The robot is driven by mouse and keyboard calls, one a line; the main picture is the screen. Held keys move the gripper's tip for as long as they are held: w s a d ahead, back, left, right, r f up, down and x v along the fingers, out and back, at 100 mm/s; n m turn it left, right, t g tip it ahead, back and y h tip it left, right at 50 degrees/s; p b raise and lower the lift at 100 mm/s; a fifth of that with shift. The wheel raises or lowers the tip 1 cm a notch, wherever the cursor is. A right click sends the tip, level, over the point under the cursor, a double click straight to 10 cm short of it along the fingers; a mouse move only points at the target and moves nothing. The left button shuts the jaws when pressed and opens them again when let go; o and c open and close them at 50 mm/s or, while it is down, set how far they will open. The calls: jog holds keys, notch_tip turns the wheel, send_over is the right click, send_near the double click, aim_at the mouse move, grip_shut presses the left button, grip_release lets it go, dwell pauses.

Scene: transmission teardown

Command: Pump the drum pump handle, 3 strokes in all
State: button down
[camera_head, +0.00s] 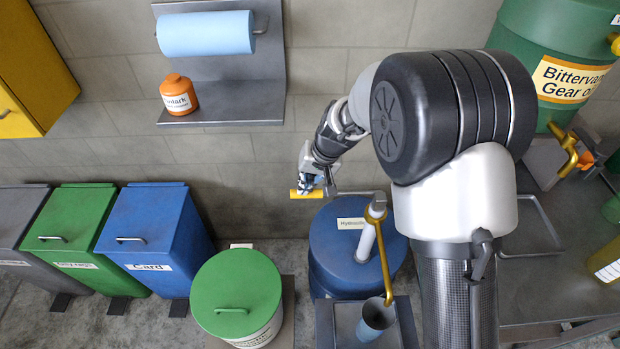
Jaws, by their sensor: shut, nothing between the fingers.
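The blue drum (335,245) with a white label stands on the floor at the centre bottom. On it is the drum pump, with a pale tube (367,242) and a curved brass-coloured spout (386,262). The pump's lever runs left from the pump head (376,207) and is roughly level. It ends in a yellow handle grip (308,193). My gripper (309,186) is shut with nothing between its fingers. It is at the grip, seen from above and partly overlapping it; whether they touch cannot be told.
A blue cup-like vessel (377,318) sits under the spout on a grey stand (340,322). A green-lidded bin (236,293) stands left of the drum, with blue (150,235) and green (70,235) bins beyond. A wall shelf (245,112) is above. My arm hides part of the right side.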

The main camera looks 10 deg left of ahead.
notch_tip(320, 180, down, 2)
jog(key=shift+s+a+f+b, duration=0.1)
jog(key=shift+a+f+b, duration=0.1)
jog(key=shift+b, duration=0.45)
jog(key=shift+f, duration=0.15)
jog(key=shift+s+d+f, duration=0.1)
jog(key=shift+s+f, duration=0.05)
jog(key=shift+s, duration=0.05)
jog(key=shift+r, duration=0.45)
notch_tip(320, 180, up, 14)
jog(key=s+a+p, duration=0.1)
jog(key=s+p, duration=0.1)
jog(key=p, duration=0.3)
jog(key=shift+s+f, duration=0.25)
jog(key=shift+s, duration=0.1)
jog(key=shift+w, duration=0.1)
